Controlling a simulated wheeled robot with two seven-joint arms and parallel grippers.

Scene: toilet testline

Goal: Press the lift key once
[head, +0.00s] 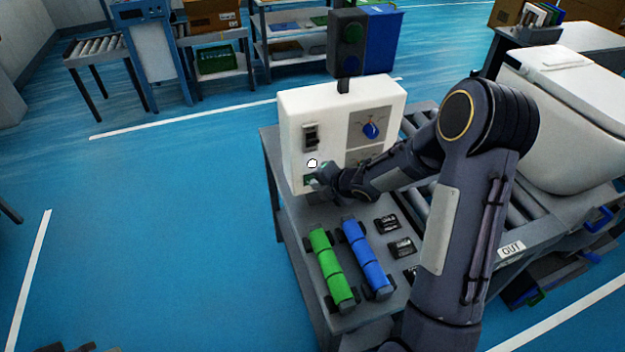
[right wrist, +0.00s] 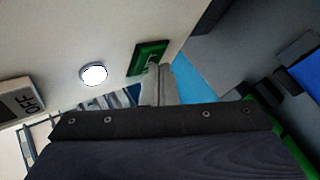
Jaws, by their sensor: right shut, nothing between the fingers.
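The white control box (head: 345,100) stands at the far end of the bench. Its face carries a small green-framed key (head: 309,180), seemingly the lift key, low on the left; it also shows in the right wrist view (right wrist: 140,64). My right gripper (head: 322,173) is shut and empty, with its fingertips (right wrist: 154,76) at this key and covering part of it. I cannot tell whether they touch or press it. A bright white round lamp (head: 312,163) sits just above the key; it also shows in the right wrist view (right wrist: 93,74). My left gripper is not clearly seen.
A black switch (head: 310,136) and a blue knob (head: 371,130) are on the same box. A dark signal light (head: 347,45) stands above it. Green (head: 331,266) and blue (head: 366,258) cylinders lie on the bench in front. A white toilet (head: 570,110) is at right. Floor at left is clear.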

